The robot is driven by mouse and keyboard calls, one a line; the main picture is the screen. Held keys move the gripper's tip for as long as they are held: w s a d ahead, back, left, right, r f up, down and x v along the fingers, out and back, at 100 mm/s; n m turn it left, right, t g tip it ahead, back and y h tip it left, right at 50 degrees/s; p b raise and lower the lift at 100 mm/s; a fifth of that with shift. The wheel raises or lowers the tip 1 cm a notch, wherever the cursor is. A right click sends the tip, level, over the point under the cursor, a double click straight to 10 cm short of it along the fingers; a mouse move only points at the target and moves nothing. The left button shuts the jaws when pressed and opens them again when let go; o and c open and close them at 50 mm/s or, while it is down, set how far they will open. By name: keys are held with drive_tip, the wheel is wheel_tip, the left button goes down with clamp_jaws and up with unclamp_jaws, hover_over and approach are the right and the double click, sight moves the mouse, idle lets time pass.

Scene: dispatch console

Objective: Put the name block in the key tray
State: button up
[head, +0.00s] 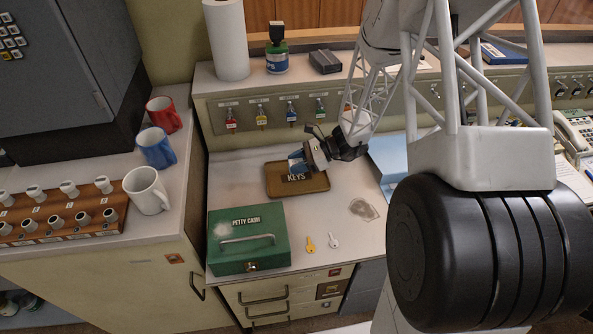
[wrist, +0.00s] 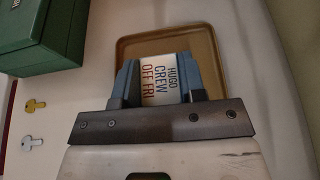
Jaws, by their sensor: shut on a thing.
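The name block (wrist: 160,82) is white with dark and red lettering, "HUGO CREW OFF FRI", and sits between my fingers in the wrist view. My gripper (wrist: 160,80) is shut on it. In the head view my gripper (head: 297,163) is over the key tray (head: 318,185), a shallow brown tray marked KEYS. The tray also shows in the wrist view (wrist: 205,44), beyond and beneath the block. The block is not clearly visible in the head view. I cannot tell whether it touches the tray floor.
A green petty cash box (head: 248,238) stands in front of the tray at left. A yellow key (head: 310,244) and a silver key (head: 333,240) lie beside it. A panel with hanging tagged keys (head: 291,112) rises behind. Mugs (head: 147,190) stand on the left counter.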

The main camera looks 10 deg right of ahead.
drive_tip(key=shift+f, duration=0.15)
drive_tip(key=shift+f, duration=1.6)
drive_tip(key=shift+f, duration=0.15)
drive_tip(key=o, duration=0.9)
drive_tip(key=shift+d+r, duration=0.15)
drive_tip(key=shift+r, duration=0.05)
drive_tip(key=shift+v, duration=5.9)
